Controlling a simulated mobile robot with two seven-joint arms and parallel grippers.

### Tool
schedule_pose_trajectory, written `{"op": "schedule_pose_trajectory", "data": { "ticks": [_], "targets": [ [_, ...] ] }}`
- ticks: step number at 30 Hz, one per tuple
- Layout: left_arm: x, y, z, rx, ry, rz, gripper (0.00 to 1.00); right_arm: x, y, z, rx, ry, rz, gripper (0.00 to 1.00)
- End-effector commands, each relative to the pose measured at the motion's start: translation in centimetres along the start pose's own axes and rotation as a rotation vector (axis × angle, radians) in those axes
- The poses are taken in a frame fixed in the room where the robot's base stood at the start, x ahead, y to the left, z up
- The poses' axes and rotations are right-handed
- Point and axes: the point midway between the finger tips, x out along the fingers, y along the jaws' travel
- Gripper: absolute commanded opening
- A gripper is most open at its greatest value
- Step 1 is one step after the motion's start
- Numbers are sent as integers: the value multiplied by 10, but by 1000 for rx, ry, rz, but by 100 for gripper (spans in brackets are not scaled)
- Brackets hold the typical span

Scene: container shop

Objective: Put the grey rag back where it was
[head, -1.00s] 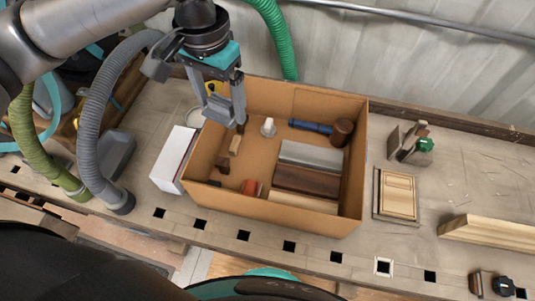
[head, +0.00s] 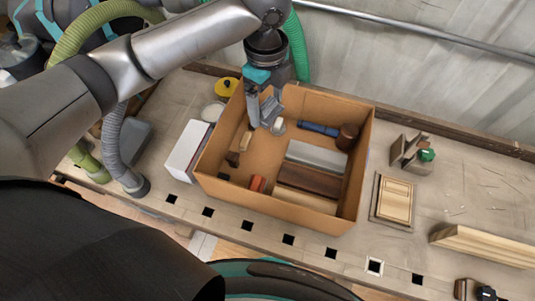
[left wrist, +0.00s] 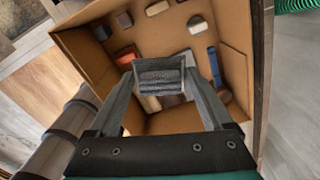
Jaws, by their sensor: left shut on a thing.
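My left gripper (head: 265,115) is over the back left part of an open cardboard box (head: 290,205) in the head view. It is shut on a small grey thing (head: 272,107), which looks like the grey rag. In the left wrist view the rag (left wrist: 160,80) is a ribbed grey bundle between the fingers, with the box interior behind it. Its height above the box floor is hard to judge. A white piece (head: 278,126) stands in the box close by the fingertips. My right gripper is not in view.
The box holds a blue roll (head: 318,129), a brown cylinder (head: 347,137), a grey block (head: 316,157), a dark brown block (head: 308,180) and small pieces. A white box (head: 187,148) stands left of it. A wooden panel (head: 395,200) lies right.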

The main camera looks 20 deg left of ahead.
Motion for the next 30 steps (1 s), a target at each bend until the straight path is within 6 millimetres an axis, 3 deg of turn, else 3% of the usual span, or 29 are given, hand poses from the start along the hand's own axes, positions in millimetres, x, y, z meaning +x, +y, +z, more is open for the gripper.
{"op": "schedule_pose_trajectory", "data": {
  "ticks": [7,21,30],
  "targets": [
    [18,0,-1,84,1,8,32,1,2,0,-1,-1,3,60],
    [138,1,-1,83,0,7,32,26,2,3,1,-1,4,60],
    [169,0,-2,84,1,5,32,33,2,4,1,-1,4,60]
  ]
}}
